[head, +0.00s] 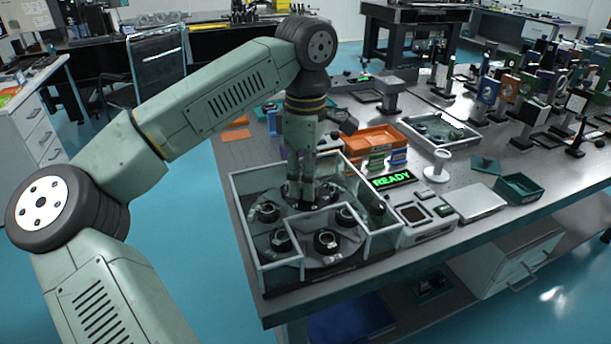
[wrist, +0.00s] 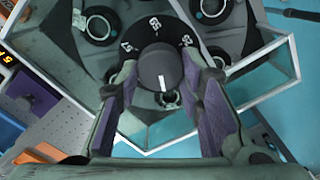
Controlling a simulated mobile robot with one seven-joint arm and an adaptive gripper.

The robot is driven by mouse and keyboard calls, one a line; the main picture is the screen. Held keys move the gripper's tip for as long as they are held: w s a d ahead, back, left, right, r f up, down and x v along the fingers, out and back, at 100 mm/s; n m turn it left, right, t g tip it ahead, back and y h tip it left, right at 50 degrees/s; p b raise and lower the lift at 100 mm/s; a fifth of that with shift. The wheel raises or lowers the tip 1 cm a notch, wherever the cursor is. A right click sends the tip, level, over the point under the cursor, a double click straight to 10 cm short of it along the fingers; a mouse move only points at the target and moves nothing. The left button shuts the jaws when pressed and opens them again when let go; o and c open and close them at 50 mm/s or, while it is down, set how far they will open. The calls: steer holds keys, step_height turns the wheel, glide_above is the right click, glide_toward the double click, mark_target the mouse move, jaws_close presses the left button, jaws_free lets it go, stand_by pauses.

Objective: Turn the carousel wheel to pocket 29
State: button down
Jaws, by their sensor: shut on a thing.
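The carousel wheel (head: 325,258) is a dark disc with several round pockets inside a clear-walled enclosure at the table's near left corner. In the wrist view a dark grey round knob (wrist: 158,68) with a white line stands at its hub, by a dark dial (wrist: 172,28) with white numbers, too small to read surely. My gripper (wrist: 160,78) is shut on the knob, one purple-padded finger on each side. In the head view my gripper (head: 300,192) reaches down from above into the enclosure, and the knob is hidden there.
Clear enclosure walls (head: 280,270) stand close around my gripper. A green READY display (head: 391,180) and a grey control box (head: 415,215) are to the right. An orange bin (head: 372,140) is behind. Optics posts crowd the table's far right.

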steer(key=shift+m, duration=0.4)
stand_by(0.4)
steer(key=c, duration=1.1)
jaws_free()
step_height(320, 180, up, 12)
